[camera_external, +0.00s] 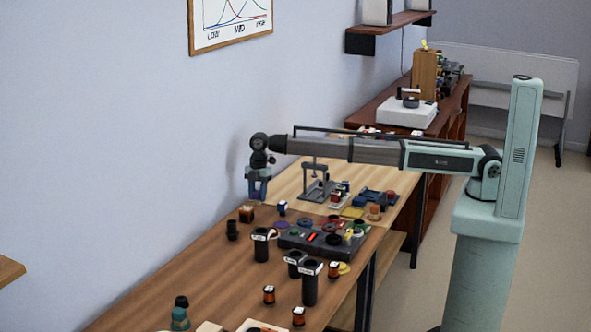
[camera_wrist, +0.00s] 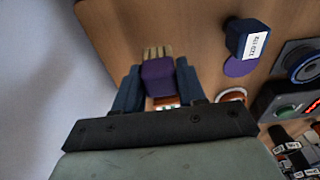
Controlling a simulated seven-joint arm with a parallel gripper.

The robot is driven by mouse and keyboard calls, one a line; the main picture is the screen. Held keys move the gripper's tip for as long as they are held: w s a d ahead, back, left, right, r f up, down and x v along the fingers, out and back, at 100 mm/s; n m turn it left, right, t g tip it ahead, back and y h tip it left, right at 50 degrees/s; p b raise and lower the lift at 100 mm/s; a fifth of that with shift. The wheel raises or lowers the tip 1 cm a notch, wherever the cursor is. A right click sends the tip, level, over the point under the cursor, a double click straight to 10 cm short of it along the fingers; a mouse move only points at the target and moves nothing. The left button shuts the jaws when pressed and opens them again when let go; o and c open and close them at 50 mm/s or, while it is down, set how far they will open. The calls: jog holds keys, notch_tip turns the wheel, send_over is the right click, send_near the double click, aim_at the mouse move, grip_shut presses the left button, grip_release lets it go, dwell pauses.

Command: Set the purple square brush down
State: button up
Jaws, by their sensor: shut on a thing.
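My gripper (camera_external: 258,192) hangs above the wooden bench, near the wall side. In the wrist view its two blue fingers (camera_wrist: 159,88) are shut on the purple square brush (camera_wrist: 158,76), one on each side. The brush's pale tan bristles (camera_wrist: 157,52) show at its far end. In the external view only a small purple part of the brush shows between the fingers. The brush looks held above the bench (camera_external: 185,270), apart from it.
A dark pot with a reddish-brown top (camera_external: 246,214) and a small dark cup (camera_external: 232,230) stand below my gripper. A blue block with a white label (camera_wrist: 248,38) stands beside a purple disc (camera_wrist: 240,66). A dark panel (camera_external: 310,242) lies to the right. The bench's left front is mostly clear.

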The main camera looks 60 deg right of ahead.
aim_at(258, 202)
jog(key=shift+f, duration=1.65)
jog(key=shift+f, duration=0.1)
jog(key=o, duration=1.1)
jog(key=shift+c, duration=0.2)
jog(key=r, duration=0.4)
jog(key=d+r, duration=0.1)
jog(key=r, duration=0.7)
jog(key=shift+d, duration=0.2)
